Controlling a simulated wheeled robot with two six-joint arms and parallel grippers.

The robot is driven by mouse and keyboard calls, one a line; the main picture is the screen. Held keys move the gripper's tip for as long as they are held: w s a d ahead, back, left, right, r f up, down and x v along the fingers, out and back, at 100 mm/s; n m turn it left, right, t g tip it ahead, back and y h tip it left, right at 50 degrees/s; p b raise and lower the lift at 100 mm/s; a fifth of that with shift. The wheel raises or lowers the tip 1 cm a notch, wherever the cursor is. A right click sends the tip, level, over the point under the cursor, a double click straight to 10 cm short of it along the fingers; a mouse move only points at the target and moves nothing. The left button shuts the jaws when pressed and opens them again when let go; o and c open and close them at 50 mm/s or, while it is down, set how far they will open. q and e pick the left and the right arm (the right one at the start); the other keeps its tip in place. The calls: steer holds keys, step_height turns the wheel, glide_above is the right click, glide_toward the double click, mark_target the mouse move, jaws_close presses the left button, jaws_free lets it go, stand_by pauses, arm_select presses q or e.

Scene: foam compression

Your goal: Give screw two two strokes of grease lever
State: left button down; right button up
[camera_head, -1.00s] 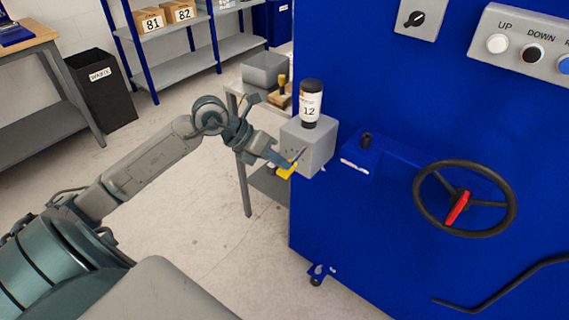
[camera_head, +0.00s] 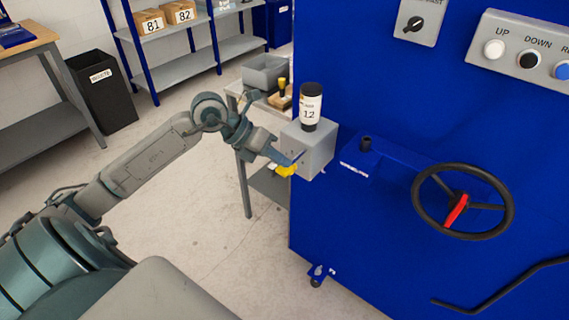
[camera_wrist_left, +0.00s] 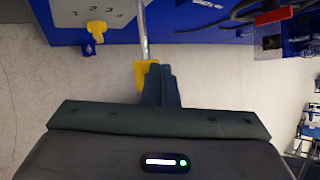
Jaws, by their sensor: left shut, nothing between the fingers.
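The grease lever is a silver rod (camera_wrist_left: 144,35) with a yellow grip (camera_wrist_left: 146,76), also seen in the head view (camera_head: 286,170). My left gripper (camera_head: 287,159) is shut and empty at the lever. In the wrist view its fingers (camera_wrist_left: 160,80) overlap the grip's right side; contact is unclear.
The blue machine (camera_head: 390,120) fills the right side, with a black handwheel (camera_head: 463,202) and push buttons (camera_head: 530,58). A grey side table (camera_head: 245,172) stands behind my left gripper. A black bin (camera_head: 103,92) stands at the left. The floor (camera_head: 200,220) between is clear.

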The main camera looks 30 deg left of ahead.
arm_select(q)
steer(key=shift+r, duration=0.8)
steer(key=shift+r+p, duration=0.1)
steer(key=shift+p, duration=0.25)
steer(key=shift+r+p, duration=1.35)
steer(key=shift+r, duration=1.1)
